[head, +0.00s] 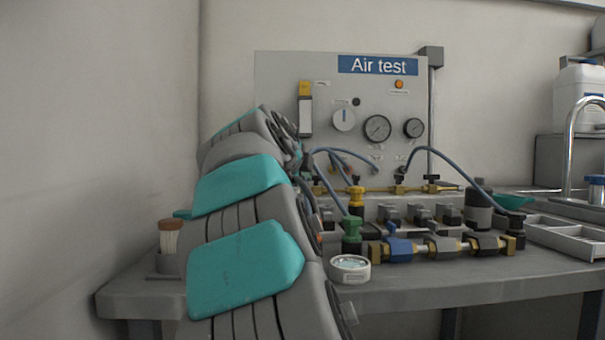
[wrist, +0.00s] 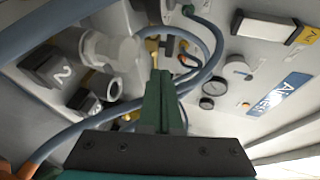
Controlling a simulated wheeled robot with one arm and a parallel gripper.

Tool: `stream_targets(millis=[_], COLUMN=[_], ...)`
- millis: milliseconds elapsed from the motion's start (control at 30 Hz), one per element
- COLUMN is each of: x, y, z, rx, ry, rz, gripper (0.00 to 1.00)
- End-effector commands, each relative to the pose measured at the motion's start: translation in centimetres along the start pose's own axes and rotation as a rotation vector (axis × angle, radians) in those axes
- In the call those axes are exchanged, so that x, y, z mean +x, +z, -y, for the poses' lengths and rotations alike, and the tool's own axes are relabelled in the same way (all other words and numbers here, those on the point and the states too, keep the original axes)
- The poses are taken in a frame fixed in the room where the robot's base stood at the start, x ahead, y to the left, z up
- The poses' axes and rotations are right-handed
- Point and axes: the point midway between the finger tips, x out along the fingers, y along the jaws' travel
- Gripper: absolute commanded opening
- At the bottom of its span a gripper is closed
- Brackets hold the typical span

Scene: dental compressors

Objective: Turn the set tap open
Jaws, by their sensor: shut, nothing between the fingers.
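My gripper (wrist: 160,75) shows in the wrist view with its dark green fingers together and nothing between them. The fingertips point towards a small yellow fitting (wrist: 152,46) near the panel; I cannot tell whether they touch. No readable label picks out the set tap. A brass rail (head: 385,189) with black-handled fittings runs behind.
The Air test panel (head: 290,75) carries gauges (head: 377,128) and a round dial (head: 343,118). Blue-grey hoses (head: 440,155) loop in front; one (wrist: 215,45) curves around my fingers. A numbered dark block (wrist: 48,70) is left of them. A round dish (head: 349,268) sits near the bench front.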

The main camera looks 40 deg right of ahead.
Motion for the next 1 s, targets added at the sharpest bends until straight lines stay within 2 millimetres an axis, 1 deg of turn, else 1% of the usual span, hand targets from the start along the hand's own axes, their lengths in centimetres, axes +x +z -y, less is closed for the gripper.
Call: stream_targets(millis=[33,100,333,400,500,700,1000], x=[1.1,2.4,6.3,7.0,7.8,9.2,9.6], y=[0.0,0.1,0.0,0.1,0.1,0.1,0.1], z=[-0.1,-0.1,-0.2,0.2,0.8,1.1,1.3], rx=[0.000,-0.001,-0.002,-0.002,0.000,-0.001,-0.001], ry=[0.002,0.002,0.003,0.001,-0.003,0.000,-0.002], rz=[-0.001,0.000,-0.001,0.000,0.002,0.002,0.002], gripper=[0.00,0.00,0.00,0.00,0.00,0.00,0.00])
